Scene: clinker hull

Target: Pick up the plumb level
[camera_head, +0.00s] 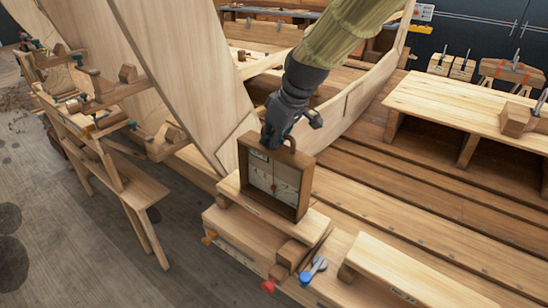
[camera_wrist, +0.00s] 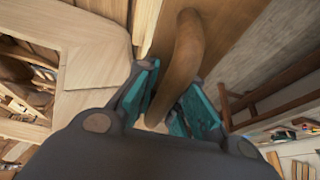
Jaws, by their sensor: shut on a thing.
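The plumb level is a square, dark wooden frame with a pale inner face and a curved handle on top. It stands upright in the middle of the head view (camera_head: 307,186), at a pale wooden block (camera_head: 262,208). I cannot tell whether its base touches the block. My gripper (camera_head: 277,138) comes down from above and is shut on the handle. In the wrist view the brown handle (camera_wrist: 187,50) passes between the teal finger pads of my gripper (camera_wrist: 170,98). The fingers hide part of the handle.
A red knob (camera_head: 268,286) and a blue clamp handle (camera_head: 314,269) are at the block's front. The hull planking (camera_head: 185,65) rises behind on the left. A pale bench (camera_head: 480,125) is at right.

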